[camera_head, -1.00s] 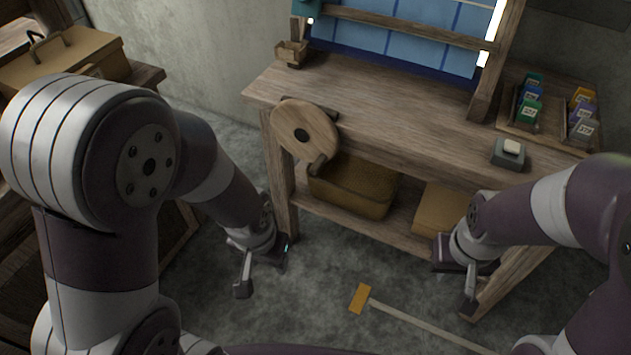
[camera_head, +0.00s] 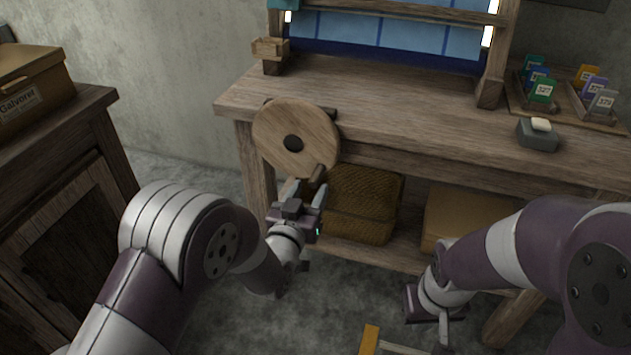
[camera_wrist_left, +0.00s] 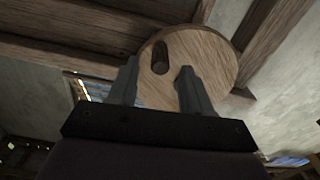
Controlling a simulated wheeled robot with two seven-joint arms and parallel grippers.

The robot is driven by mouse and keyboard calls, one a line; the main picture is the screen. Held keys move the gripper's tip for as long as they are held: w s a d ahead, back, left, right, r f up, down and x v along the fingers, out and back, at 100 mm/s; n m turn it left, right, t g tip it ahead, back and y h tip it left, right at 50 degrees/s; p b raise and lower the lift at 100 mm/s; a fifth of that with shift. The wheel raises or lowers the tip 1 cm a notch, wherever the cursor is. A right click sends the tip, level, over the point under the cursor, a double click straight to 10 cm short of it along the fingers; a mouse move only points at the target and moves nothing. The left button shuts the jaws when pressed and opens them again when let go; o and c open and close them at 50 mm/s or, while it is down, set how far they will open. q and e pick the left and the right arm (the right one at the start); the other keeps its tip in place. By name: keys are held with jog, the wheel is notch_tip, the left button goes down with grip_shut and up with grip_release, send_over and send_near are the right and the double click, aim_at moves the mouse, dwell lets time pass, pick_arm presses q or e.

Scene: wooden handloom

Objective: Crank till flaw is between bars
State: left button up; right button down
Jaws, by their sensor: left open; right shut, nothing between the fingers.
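The round wooden crank wheel (camera_head: 287,128) stands at the left front of the loom bench, with a dark hub and a peg handle (camera_head: 318,172) at its lower right. My left gripper (camera_head: 304,188) is open just below the peg. In the left wrist view the peg (camera_wrist_left: 160,57) shows beyond and between the open fingers (camera_wrist_left: 157,85), with the wheel (camera_wrist_left: 200,62) behind; I cannot tell whether they touch it. Blue cloth (camera_head: 385,32) with darker lines hangs in the frame behind wooden bars (camera_head: 420,10). No flaw is visible on it. My right gripper (camera_head: 440,322) is shut and empty at lower right.
A woven basket (camera_head: 362,205) and a tan box (camera_head: 465,215) sit on the bench's lower shelf. A grey block (camera_head: 537,135) and trays of labelled cards (camera_head: 541,90) are on the right top. A cabinet with a box (camera_head: 35,85) stands left.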

pick_arm(q)
jog(key=b+x, duration=0.1)
jog(key=x, duration=0.4)
jog(key=shift+w+d, duration=0.15)
jog(key=shift+w, duration=0.2)
grip_shut()
jog(key=shift+f, duration=0.1)
